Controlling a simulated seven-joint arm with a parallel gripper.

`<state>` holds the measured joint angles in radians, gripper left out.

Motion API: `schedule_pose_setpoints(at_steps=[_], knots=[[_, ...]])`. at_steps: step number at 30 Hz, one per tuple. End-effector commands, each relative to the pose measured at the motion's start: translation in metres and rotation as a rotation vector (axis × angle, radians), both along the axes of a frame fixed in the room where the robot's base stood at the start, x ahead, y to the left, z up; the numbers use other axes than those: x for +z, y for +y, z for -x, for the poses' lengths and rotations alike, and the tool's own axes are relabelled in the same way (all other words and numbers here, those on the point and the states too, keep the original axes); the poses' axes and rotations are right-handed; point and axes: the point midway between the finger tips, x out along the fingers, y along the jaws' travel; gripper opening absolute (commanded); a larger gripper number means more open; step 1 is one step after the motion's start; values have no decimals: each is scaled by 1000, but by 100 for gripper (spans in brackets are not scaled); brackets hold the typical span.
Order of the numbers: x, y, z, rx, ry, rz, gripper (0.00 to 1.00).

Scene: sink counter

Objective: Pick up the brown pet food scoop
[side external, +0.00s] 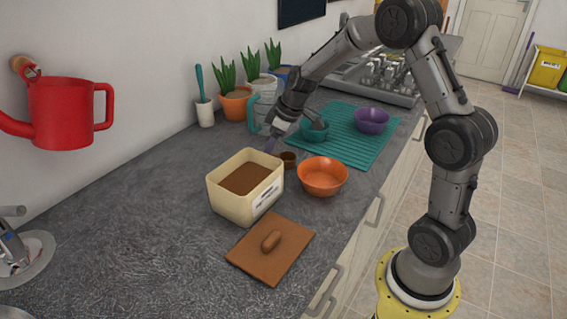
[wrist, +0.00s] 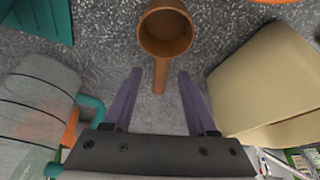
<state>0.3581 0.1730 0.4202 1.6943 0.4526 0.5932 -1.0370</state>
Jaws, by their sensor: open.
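The brown pet food scoop (wrist: 166,32) lies on the grey counter in the wrist view, its cup toward the top and its handle pointing down toward my gripper. My gripper (wrist: 160,78) is open, with the scoop's handle end between the two purple fingertips in that view; I cannot tell the height gap. In the side view the scoop's cup (side external: 288,159) shows between the cream bin and the teal mat, its handle not clearly visible. My gripper (side external: 270,146) is low beside it, on its left.
A cream bin of brown food (side external: 219,199) stands close to the scoop. An orange bowl (side external: 322,177) is right of it. A teal mat (side external: 338,146) holds a teal bowl and a purple bowl (side external: 371,121). A brown lid (side external: 254,259) lies in front.

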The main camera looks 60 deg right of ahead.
Motion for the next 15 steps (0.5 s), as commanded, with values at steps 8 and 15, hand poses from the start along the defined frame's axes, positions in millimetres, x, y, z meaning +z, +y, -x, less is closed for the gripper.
schedule_pose_setpoints(at_steps=[8,15], knots=[[-1,0,0,0,0,0,47],[0,0,0,0,0,0,4]])
